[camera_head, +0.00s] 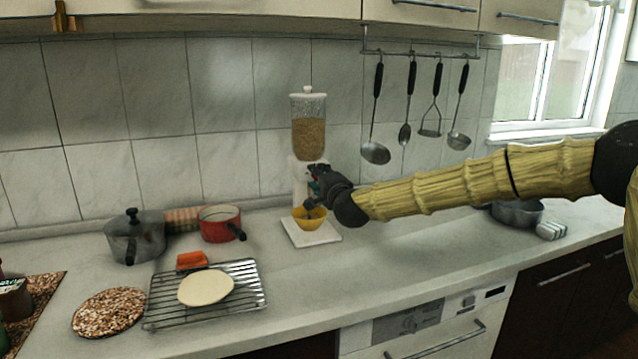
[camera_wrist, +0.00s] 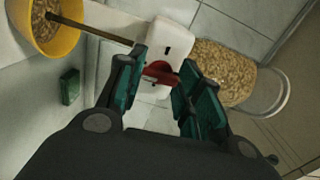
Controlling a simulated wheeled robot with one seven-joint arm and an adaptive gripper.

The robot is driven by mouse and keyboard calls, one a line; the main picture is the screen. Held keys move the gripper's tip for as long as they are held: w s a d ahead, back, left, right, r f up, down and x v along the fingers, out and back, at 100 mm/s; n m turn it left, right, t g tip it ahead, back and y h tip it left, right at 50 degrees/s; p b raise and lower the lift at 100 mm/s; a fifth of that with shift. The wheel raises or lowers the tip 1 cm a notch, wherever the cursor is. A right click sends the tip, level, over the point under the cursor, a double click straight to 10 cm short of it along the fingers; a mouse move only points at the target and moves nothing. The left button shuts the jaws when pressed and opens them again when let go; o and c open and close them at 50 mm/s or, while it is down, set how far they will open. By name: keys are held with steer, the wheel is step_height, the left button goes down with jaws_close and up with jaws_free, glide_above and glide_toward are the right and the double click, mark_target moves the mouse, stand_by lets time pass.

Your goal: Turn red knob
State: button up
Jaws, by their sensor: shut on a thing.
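A white dispenser (camera_head: 297,172) with a clear hopper of brown grains (camera_head: 309,138) stands against the tiled wall. In the wrist view the red knob (camera_wrist: 160,71) is on the dispenser's white body (camera_wrist: 172,38), between the teal fingers of my gripper (camera_wrist: 163,84). My gripper is shut on the knob; the fingers partly cover it. In the head view my gripper (camera_head: 314,187) hides the knob. A yellow bowl (camera_head: 309,224) stands below on a white base (camera_head: 318,239). The bowl (camera_wrist: 75,40) holds brown grains, and a thin brown line (camera_wrist: 100,32) runs between it and the dispenser.
A red pot (camera_head: 220,229), a grey pot (camera_head: 134,240) and a wire rack (camera_head: 250,290) with a pale flat round are on the left counter. Utensils hang from a rail (camera_head: 420,52). A dark pan (camera_head: 517,213) stands right behind my arm.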

steer(key=shift+m, duration=0.3)
steer(key=o, duration=1)
steer(key=shift+d, duration=0.1)
steer(key=shift+o, duration=0.2)
steer(key=v, duration=1.2)
